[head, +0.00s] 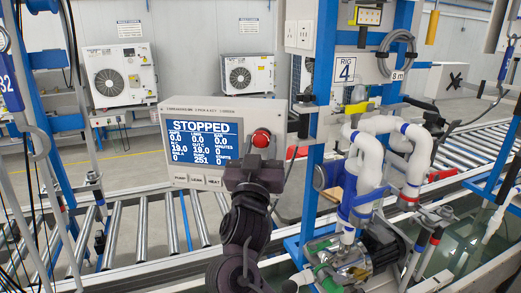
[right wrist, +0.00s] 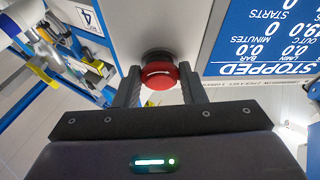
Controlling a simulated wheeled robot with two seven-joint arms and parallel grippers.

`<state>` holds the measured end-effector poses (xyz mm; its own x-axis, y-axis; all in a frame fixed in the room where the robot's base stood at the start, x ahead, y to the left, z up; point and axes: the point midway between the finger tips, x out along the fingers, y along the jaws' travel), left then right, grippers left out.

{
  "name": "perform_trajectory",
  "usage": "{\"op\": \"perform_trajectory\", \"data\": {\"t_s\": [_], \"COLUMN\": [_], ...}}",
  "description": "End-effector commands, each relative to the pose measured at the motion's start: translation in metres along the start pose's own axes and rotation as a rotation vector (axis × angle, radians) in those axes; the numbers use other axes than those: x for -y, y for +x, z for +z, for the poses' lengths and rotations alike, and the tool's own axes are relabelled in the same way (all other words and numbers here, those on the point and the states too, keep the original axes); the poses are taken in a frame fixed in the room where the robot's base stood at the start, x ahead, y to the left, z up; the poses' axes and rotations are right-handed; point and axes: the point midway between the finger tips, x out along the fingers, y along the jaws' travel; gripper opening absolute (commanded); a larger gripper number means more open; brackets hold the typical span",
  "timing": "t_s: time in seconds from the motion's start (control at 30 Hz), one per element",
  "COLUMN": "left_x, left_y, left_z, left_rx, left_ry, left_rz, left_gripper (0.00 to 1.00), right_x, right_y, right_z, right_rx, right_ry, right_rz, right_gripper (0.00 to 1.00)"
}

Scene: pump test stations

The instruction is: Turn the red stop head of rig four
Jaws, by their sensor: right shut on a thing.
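The red stop head (head: 261,138) is a round red button on the right side of a pale control panel (head: 222,106). The panel's blue screen (head: 205,140) reads STOPPED. A RIG 4 sign (head: 345,69) hangs on the blue frame just right of the panel. My right gripper (head: 262,155) reaches up to the head from below. In the right wrist view, the red head (right wrist: 159,75) with its white arrow mark sits between the two fingers, which are shut on it. The fingers partly hide its sides. My left gripper is not in view.
A roller conveyor (head: 130,232) runs behind the panel. White pipes (head: 372,165) and a pump (head: 380,245) stand close to the right of my arm. Dark cables hang at the far left.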

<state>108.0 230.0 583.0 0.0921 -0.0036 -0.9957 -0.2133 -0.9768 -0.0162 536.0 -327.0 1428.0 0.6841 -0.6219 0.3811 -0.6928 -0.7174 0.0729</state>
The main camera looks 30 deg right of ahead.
Motion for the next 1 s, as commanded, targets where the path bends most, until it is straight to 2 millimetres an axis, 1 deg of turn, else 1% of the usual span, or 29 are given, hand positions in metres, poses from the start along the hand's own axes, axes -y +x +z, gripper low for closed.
{"op": "perform_trajectory", "data": {"t_s": [0.03, 0.1, 0.5, 0.8, 1.0], "left_x": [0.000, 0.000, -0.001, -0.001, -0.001], "left_y": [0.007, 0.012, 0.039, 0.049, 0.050], "left_z": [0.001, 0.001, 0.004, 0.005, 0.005], "left_rx": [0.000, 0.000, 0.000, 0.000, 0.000], "left_ry": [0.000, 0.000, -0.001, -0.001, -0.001], "left_rz": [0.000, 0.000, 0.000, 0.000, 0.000], "left_gripper": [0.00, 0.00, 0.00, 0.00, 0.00], "right_x": [0.001, 0.001, 0.004, 0.004, 0.004], "right_y": [-0.001, -0.001, -0.001, 0.000, 0.001], "right_z": [0.003, 0.003, 0.002, 0.000, -0.001], "right_rx": [0.003, 0.002, 0.001, -0.001, 0.000], "right_ry": [0.034, 0.081, 0.352, 0.472, 0.497], "right_rz": [0.014, 0.034, 0.146, 0.196, 0.207], "right_gripper": [0.14, 0.14, 0.14, 0.14, 0.14]}}
